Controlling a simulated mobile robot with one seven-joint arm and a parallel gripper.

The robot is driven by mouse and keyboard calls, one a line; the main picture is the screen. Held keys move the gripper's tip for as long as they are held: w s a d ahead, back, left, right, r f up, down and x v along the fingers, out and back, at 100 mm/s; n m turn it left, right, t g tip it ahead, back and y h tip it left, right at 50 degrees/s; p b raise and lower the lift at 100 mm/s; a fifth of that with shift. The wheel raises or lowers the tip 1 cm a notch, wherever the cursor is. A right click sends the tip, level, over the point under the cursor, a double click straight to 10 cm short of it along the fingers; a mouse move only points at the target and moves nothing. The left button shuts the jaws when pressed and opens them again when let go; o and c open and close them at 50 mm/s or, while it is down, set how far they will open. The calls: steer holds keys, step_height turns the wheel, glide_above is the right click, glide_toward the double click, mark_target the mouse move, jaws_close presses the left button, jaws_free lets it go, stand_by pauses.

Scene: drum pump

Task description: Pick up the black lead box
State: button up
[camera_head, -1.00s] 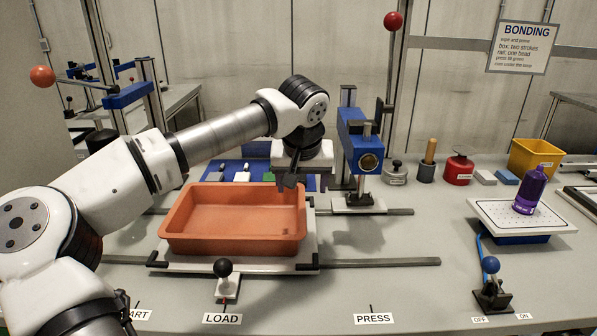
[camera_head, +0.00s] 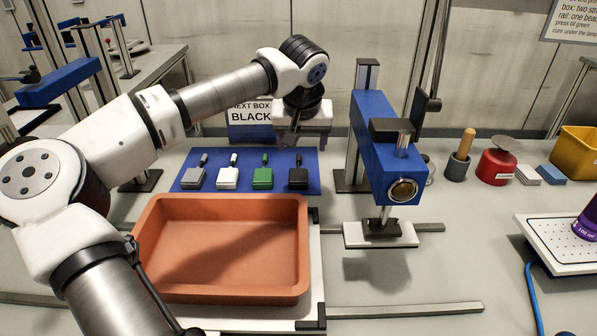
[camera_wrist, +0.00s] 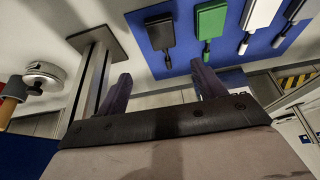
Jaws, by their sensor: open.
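The black lead box (camera_head: 298,178) stands at the right end of a row on the blue mat (camera_head: 312,159), with a short stub pointing to the back. In the wrist view the black box (camera_wrist: 158,33) shows at the top, beyond and between my two fingers. My gripper (camera_head: 296,140) is above the back of the mat, over the black box and apart from it. In the wrist view its two fingers (camera_wrist: 162,86) are spread, with nothing between them.
Green (camera_head: 263,178), white (camera_head: 228,178) and grey (camera_head: 192,178) boxes stand left of the black one. An orange tray (camera_head: 222,250) lies in front of the mat. The blue press (camera_head: 378,150) rises close on the right. A sign (camera_head: 250,115) behind reads BLACK.

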glide_toward(299, 169)
steer(key=f, duration=0.3)
steer(key=shift+w+d, duration=0.25)
steer(key=shift+d, duration=0.05)
steer(key=shift+a+p+x, duration=0.2)
steer(key=shift+p+x, duration=0.25)
steer(key=shift+x, duration=0.95)
steer(key=shift+a+p+x, duration=0.15)
steer(key=shift+p+x, duration=0.3)
steer(key=shift+x, duration=0.9)
steer(key=shift+w, duration=0.2)
steer(key=c, duration=1.1)
steer(key=shift+r, duration=0.15)
step_height(299, 169, up, 20)
steer(key=shift+f+b, duration=0.1)
steer(key=shift+b, duration=0.5)
